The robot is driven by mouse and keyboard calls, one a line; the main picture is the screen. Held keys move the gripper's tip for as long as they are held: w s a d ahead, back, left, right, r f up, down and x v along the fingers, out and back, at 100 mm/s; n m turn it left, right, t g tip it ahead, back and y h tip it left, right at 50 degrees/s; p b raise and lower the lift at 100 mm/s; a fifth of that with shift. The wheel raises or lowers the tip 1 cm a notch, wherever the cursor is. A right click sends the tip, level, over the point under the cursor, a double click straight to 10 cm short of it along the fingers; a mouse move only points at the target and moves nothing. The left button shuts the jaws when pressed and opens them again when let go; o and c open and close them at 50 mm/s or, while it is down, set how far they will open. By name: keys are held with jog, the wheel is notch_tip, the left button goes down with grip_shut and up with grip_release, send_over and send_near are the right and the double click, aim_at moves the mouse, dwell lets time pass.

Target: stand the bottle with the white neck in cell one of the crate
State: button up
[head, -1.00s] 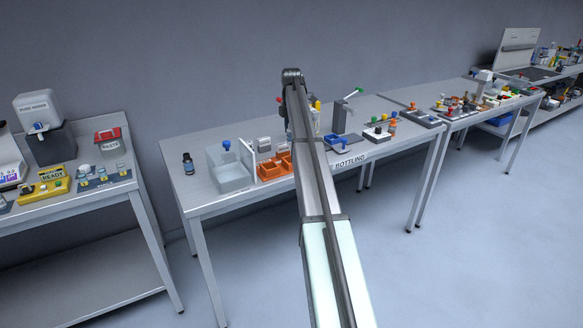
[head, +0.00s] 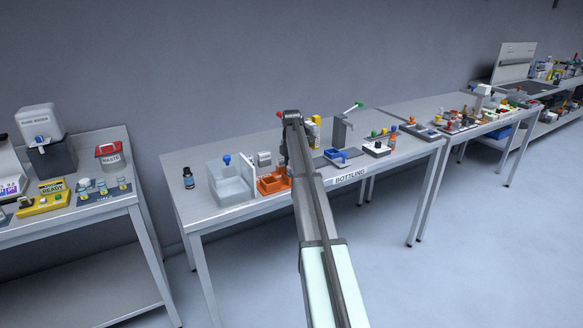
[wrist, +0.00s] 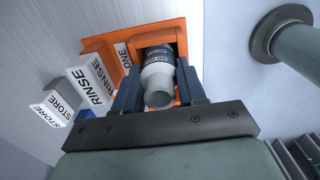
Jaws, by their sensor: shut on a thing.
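The bottle (wrist: 158,62) has a dark band with pale lettering and a whitish neck (wrist: 158,97) that faces the wrist camera. My gripper (wrist: 158,88) is shut on it, one finger on each side. The orange crate (wrist: 98,46) lies just beyond in the wrist view. The bottle's far end is at the crate's right-hand cell, beside a label reading "ONE" (wrist: 123,54). I cannot tell whether its base touches the cell floor. In the head view the crate (head: 272,186) is on the bottling table, and my gripper (head: 284,156) is at its right side, partly hidden by my arm.
A blue tray (head: 343,155) and a grey post (head: 340,133) stand to the right.

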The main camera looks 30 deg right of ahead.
jog(key=shift+f, duration=0.2)
jog(key=o, duration=1.1)
notch_tip(320, 180, up, 12)
jog(key=shift+r, duration=0.2)
